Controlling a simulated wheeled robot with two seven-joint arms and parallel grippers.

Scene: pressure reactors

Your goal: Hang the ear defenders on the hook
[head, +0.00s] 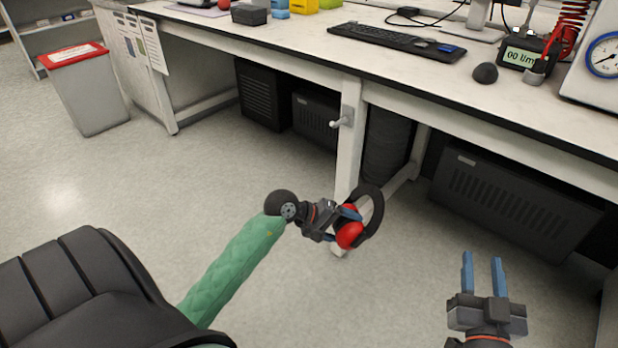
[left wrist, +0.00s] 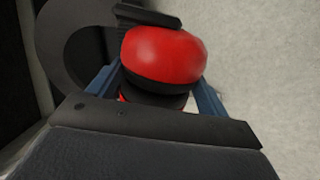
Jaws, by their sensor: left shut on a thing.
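The red and black ear defenders (head: 372,205) are in my left gripper (head: 350,213), in front of the table leg and below the hook. In the left wrist view a red ear cup (left wrist: 165,55) sits between the blue fingers of my left gripper (left wrist: 158,85), with the black headband (left wrist: 70,35) curving off to the left. The hook (head: 343,120) is a small light peg on a plate on the white table leg, and it is empty. It is up from the ear defenders and apart from them. My right gripper (head: 483,274) is open and empty at the lower right.
A bin (head: 88,90) with a red rim stands at the left.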

